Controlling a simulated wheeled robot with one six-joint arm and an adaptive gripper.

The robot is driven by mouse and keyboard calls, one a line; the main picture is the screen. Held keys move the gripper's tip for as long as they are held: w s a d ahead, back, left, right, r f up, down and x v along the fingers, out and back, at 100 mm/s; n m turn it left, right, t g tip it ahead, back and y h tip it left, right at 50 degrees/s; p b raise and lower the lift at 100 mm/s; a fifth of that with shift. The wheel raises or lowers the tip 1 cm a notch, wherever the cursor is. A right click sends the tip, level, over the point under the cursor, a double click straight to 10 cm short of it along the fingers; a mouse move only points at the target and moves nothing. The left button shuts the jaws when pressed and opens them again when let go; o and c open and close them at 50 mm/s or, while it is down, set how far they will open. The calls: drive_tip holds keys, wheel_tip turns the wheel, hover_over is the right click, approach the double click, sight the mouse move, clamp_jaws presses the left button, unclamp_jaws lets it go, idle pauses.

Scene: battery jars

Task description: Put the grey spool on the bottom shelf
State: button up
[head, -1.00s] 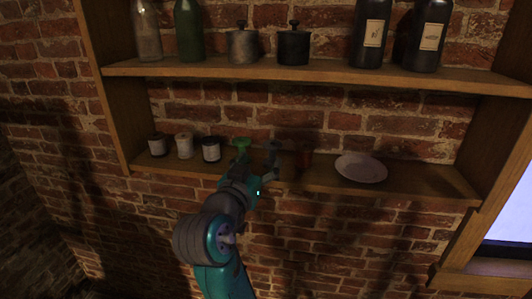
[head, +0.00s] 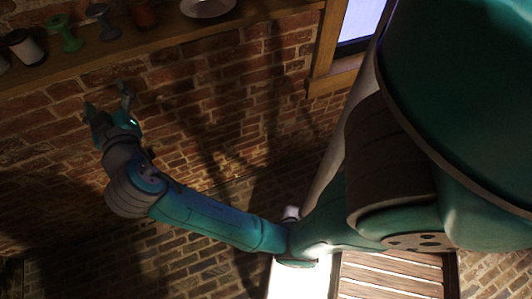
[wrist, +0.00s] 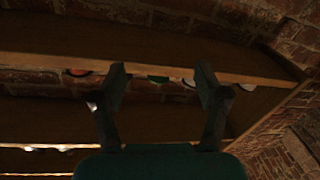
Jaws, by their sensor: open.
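The grey spool (head: 102,21) stands upright on a wooden shelf (head: 105,64), at the upper left of the head view. A green spool (head: 64,33) is on its left and a red-brown spool (head: 144,14) on its right. My gripper (head: 107,98) is open and empty, below the shelf's front edge and apart from the spools. In the wrist view my open fingers (wrist: 161,76) frame the shelf's edge, with only slivers of items past it. I cannot make out the grey spool there.
A white jar (head: 25,47) stands left of the green spool, and a pale plate (head: 208,7) lies right of the red-brown one. A window (head: 359,22) is set in the brick wall to the right. The wall below the shelf is bare.

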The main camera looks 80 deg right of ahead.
drive_tip(key=s+a+f+n+t+y, duration=0.1)
drive_tip(key=s+a+f+n+y, duration=0.35)
drive_tip(key=s+f, duration=0.5)
drive_tip(key=s+a+f+n+t+y, duration=0.1)
drive_tip(key=s+a+f+n+y, duration=0.4)
drive_tip(key=f, duration=0.7)
drive_tip(key=s+a+m+y, duration=0.2)
drive_tip(key=s+m+y, duration=0.1)
drive_tip(key=s, duration=2)
drive_tip(key=shift+r+m, duration=0.35)
drive_tip(key=shift+r, duration=0.1)
